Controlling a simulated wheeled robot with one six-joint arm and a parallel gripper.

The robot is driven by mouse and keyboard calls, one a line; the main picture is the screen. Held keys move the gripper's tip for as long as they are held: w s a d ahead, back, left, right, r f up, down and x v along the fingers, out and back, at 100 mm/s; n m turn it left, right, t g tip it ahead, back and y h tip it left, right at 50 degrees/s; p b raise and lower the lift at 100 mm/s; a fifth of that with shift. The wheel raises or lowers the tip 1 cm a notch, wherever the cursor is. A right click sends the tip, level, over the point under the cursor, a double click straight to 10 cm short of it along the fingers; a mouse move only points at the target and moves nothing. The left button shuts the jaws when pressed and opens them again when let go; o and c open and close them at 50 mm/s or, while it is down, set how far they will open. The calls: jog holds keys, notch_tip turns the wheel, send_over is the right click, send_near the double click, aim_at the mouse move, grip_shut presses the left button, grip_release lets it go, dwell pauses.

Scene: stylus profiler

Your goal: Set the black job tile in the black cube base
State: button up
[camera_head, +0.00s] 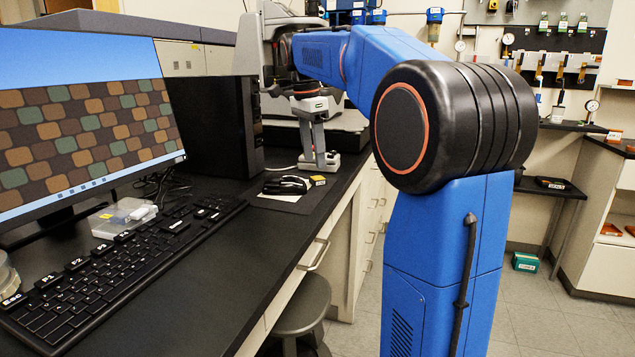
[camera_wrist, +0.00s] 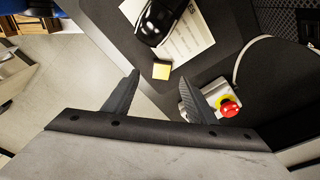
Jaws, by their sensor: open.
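I cannot pick out the black job tile or the black cube base with certainty in either view. A small block with a yellow top (camera_head: 318,180) and a dark side sits near the front edge of the black bench (camera_head: 225,300). The yellow block also shows in the wrist view (camera_wrist: 161,70), beyond the gap between my fingers. My gripper (camera_wrist: 160,77) is open, with nothing between its fingers. In the head view my gripper points down over the bench behind the block.
A shiny black object (camera_wrist: 155,20) lies on a white printed sheet (camera_wrist: 187,38) beside the block. A red stop button (camera_wrist: 229,107) stands close to my right finger. A monitor (camera_head: 85,110), keyboard (camera_head: 110,265) and black computer case (camera_head: 212,125) fill the bench's left. A stool (camera_head: 300,307) stands below the front edge.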

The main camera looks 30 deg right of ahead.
aim_at(317, 178)
jog(key=shift+w+d+f, duration=0.1)
jog(key=shift+d+f, duration=0.15)
jog(key=shift+f, duration=1.15)
jog(key=shift+w+d+f, duration=0.1)
jog(key=shift+d+f, duration=0.1)
jog(key=shift+f, duration=1.15)
jog(key=shift+c, duration=0.7)
jog(key=c, duration=1.1)
